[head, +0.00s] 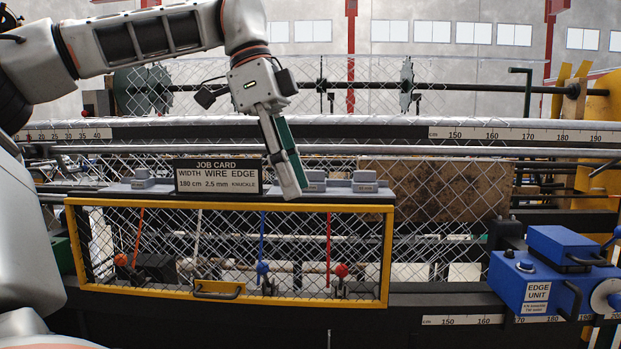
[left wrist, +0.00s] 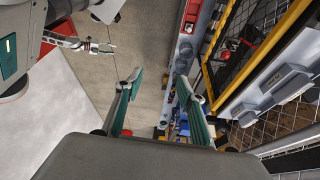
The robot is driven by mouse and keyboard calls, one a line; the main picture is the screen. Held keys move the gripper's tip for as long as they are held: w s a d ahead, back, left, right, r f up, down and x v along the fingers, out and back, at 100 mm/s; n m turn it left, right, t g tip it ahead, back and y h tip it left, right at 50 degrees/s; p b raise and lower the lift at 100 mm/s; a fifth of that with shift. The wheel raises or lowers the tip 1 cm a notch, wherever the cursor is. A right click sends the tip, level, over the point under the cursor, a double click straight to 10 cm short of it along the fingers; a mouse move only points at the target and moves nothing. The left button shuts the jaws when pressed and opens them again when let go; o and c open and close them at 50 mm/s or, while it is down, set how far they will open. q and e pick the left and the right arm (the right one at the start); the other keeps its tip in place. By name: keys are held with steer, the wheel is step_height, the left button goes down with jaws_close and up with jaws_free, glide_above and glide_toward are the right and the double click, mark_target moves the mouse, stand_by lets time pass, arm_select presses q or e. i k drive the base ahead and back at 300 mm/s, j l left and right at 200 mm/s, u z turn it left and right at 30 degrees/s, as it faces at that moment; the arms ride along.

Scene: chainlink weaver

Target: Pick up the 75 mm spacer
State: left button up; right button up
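Several grey spacer blocks stand on the shelf above the yellow-framed guard in the head view. One (head: 150,180) is left of the job card, one (head: 314,181) is just right of my left gripper, and another (head: 365,183) is further right. Their size labels are too small to read, so I cannot tell which is 75 mm. My left gripper (head: 295,190) points down in front of the shelf. In the left wrist view its fingers (left wrist: 158,88) are apart and empty, with grey blocks (left wrist: 288,82) off to the right. My right gripper (left wrist: 112,48) shows small there, its fingers apart.
The job card (head: 217,178) stands on the shelf close left of my left gripper. The yellow-framed guard (head: 230,203) with mesh is below the shelf. A blue edge unit (head: 537,290) is at the right. Wire mesh rises behind the shelf.

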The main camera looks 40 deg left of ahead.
mark_target(316, 179)
steer(key=i+j, duration=0.35)
steer(key=j, duration=0.15)
steer(key=i+j, duration=0.3)
steer(key=j, duration=0.15)
